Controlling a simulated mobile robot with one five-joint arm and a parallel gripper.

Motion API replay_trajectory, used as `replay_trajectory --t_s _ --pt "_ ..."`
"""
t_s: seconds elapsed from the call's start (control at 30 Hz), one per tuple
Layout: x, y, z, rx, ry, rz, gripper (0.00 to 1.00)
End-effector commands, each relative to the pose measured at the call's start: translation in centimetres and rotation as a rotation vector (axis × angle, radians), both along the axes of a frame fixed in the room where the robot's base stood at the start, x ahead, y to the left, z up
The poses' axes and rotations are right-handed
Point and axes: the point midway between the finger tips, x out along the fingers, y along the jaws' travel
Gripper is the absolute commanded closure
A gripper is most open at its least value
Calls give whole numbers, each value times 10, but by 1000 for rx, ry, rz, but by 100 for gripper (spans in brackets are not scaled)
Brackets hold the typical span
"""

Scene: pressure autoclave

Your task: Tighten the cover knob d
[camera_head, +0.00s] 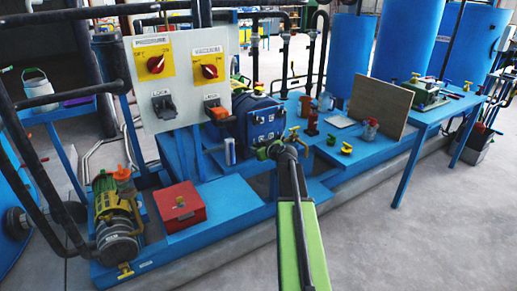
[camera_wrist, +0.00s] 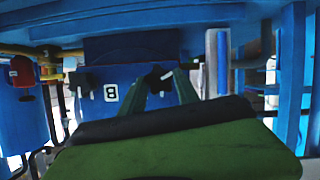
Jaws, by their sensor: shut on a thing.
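The blue autoclave (camera_head: 255,122) with its square cover stands behind the control panel's right edge in the head view. In the wrist view the blue cover (camera_wrist: 132,95) bears a white label that looks like B or 8 and another pale mark. My gripper's green fingers (camera_wrist: 158,90) reach to the cover and are shut on a small dark cover knob (camera_wrist: 157,77) there. I cannot read which letter marks this knob. The fingers hide part of the cover.
A grey control panel (camera_head: 184,79) with red switches stands left of the autoclave. A red box (camera_head: 180,206) and a green-yellow pump (camera_head: 112,212) stand below. A brown board (camera_head: 378,94) and yellow valves (camera_head: 346,148) are on the blue bench.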

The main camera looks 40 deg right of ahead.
Motion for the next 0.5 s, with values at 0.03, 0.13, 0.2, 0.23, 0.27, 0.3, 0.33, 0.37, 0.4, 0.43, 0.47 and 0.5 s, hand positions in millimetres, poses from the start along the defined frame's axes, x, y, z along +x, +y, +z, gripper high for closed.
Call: replay_trajectory --t_s 0.03,0.13,0.2,0.23,0.27,0.3,0.33,0.37,0.4,0.43,0.47,0.5 --pt "0 0 -1 17 0 2 100" --pt "0 -1 -1 70 -5 1 100" --pt "0 -1 -1 118 -7 2 100" --pt "0 -2 -1 141 -10 1 100" --pt "0 -2 -1 166 -12 2 100" --pt "0 -3 -2 199 -13 2 100" --pt "0 -3 -2 226 -16 2 100" --pt "0 -3 -2 254 -17 2 100" --pt "0 -3 -2 290 -20 2 100" --pt "0 -3 -2 321 -22 3 100" --pt "0 -3 -3 348 -24 3 100" --pt "0 -4 -3 387 -26 3 100"
